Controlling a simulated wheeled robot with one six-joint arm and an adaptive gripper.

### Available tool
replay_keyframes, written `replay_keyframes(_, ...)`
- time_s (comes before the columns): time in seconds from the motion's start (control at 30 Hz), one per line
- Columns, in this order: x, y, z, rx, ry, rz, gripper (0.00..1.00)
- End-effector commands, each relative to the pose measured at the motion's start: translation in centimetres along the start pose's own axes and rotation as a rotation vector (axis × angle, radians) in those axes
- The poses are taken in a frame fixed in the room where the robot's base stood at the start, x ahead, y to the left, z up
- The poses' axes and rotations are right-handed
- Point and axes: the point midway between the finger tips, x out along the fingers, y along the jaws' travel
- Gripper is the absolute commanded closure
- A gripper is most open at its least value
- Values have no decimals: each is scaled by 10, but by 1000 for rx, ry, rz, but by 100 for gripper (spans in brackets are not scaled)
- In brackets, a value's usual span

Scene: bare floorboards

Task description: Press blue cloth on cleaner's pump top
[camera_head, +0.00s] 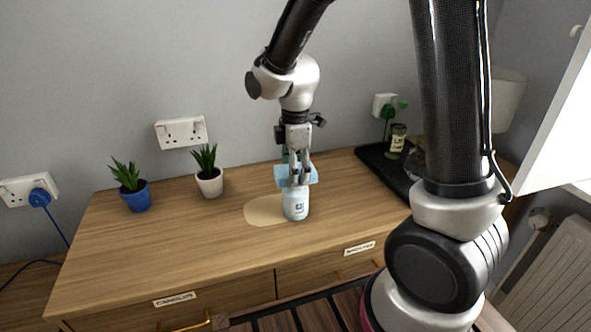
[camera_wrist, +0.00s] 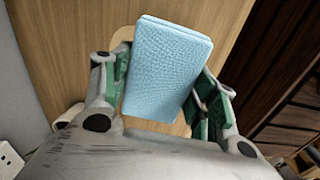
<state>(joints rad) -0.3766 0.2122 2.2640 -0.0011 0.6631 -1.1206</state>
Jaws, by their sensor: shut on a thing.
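The light blue cloth (camera_head: 309,176) is a folded, textured rectangle. My gripper (camera_head: 296,180) points down and is shut on it. In the wrist view the cloth (camera_wrist: 168,70) lies flat between the green-padded fingers of my gripper (camera_wrist: 165,92). In the wrist view the cloth hides the bottle.
A pale round mat (camera_head: 262,211) lies beside the bottle. A white-potted plant (camera_head: 210,184) and a blue-potted plant (camera_head: 136,198) stand to the left. A black tray (camera_head: 375,162) and a small jar (camera_head: 397,139) are at the right. The counter's front left (camera_head: 130,260) is clear.

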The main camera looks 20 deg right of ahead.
Motion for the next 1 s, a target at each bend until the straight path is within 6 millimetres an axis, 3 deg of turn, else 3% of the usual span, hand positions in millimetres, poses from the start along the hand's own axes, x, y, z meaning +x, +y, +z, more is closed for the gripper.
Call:
replay_keyframes(0.43,-1,-1,0,1,-1,-3,61)
replay_keyframes(1.0,-50,0,0,0,0,0,61)
